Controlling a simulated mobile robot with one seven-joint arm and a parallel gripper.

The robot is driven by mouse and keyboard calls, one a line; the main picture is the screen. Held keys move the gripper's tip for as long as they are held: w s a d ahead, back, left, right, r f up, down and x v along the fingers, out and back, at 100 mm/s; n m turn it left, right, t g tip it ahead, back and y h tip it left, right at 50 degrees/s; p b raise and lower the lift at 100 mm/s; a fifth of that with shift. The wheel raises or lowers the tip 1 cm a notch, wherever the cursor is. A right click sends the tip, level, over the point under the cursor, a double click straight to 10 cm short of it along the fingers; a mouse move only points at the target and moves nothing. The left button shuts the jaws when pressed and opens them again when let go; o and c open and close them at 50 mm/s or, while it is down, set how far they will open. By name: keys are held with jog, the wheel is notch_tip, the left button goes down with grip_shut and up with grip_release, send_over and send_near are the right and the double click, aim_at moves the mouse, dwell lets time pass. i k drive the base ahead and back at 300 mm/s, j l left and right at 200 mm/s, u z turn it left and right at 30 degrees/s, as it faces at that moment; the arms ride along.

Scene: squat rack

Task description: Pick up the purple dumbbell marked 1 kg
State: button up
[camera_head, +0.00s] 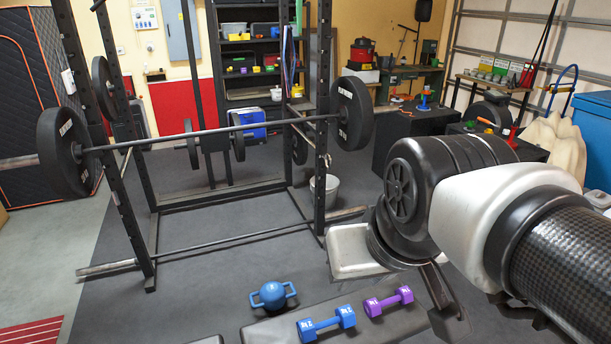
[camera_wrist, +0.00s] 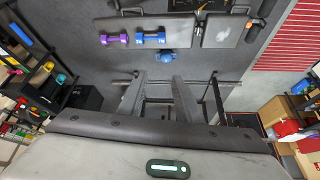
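The purple dumbbell (camera_head: 388,301) lies on a dark flat pad (camera_head: 265,332) at the bottom of the head view. It also shows in the wrist view (camera_wrist: 114,39), at the upper left. Its weight marking is too small to read. A blue dumbbell (camera_head: 326,324) lies beside it, also in the wrist view (camera_wrist: 150,37). My gripper (camera_wrist: 160,82) is open and empty, its two dark fingers spread apart. It is apart from the purple dumbbell. In the head view, one dark finger shows to the right of the dumbbell, and the rest of the gripper is unclear.
A blue kettlebell (camera_head: 272,295) stands by the pad, left of the blue dumbbell. The squat rack (camera_head: 125,195) with a loaded barbell (camera_head: 215,132) stands behind. Black boxes (camera_head: 413,133) and shelves line the back. Grey floor (camera_head: 165,290) is clear at the left front.

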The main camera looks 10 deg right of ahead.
aim_at(404, 295)
jog(key=i+l, duration=0.1)
jog(key=l, duration=0.3)
jog(key=i+l, duration=0.1)
jog(key=l, duration=0.35)
jog(key=i+l, duration=0.15)
jog(key=l, duration=0.25)
jog(key=i+l, duration=0.1)
jog(key=l, duration=0.35)
